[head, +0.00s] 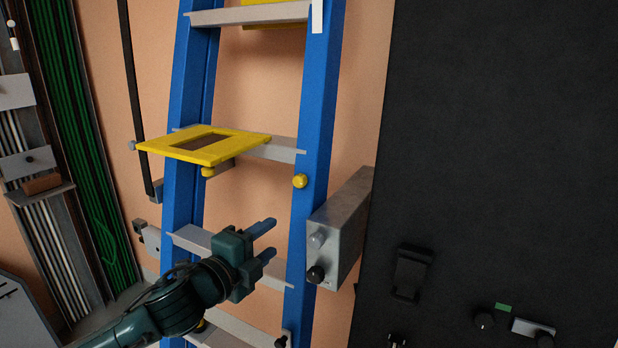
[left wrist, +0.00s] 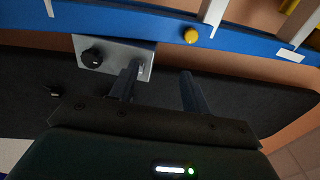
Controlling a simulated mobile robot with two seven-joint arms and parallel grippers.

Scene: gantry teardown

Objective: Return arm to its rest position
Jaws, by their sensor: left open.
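My left gripper (head: 268,240) is dark green with two blue-grey fingers. In the head view it hangs in front of the lower part of the blue ladder (head: 315,110), its fingers pointing right toward a grey metal box (head: 345,225). The fingers are apart with nothing between them. In the left wrist view the two fingers (left wrist: 158,90) are spread. The grey box (left wrist: 113,55) with a black knob shows behind the left finger there. My right gripper is in neither view.
A yellow frame (head: 235,150) sits on a ladder rung, with a yellow knob (head: 300,181) on the right rail. A large black panel (head: 500,150) with knobs and small fittings fills the right. Green cables (head: 75,130) and metal plates line the left. Peach wall shows behind the ladder.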

